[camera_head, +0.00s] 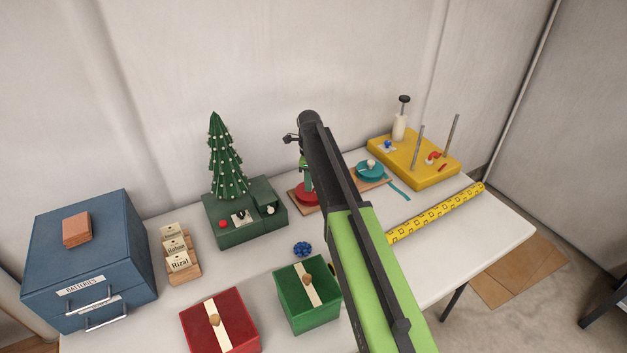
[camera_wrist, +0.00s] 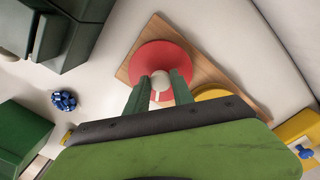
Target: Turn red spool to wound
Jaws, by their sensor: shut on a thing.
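The red spool (camera_head: 306,194) sits on a wooden board (camera_head: 291,196) near the back of the table, partly hidden behind my arm. In the wrist view the red spool (camera_wrist: 166,62) is a red disc with a pale round knob (camera_wrist: 160,80) and a pale stripe. My gripper (camera_wrist: 159,84) is over the disc with its two green fingers on either side of the knob, shut on it. In the head view my gripper (camera_head: 305,178) is mostly hidden by my arm. How far the spool is turned I cannot tell.
A teal spool (camera_head: 369,170) shares the board. A green box with a small tree (camera_head: 228,165) stands left, a yellow base (camera_head: 412,162) with posts right. A blue bow (camera_head: 302,249) and green and red boxes lie in front. A yellow roll (camera_head: 436,212) lies right.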

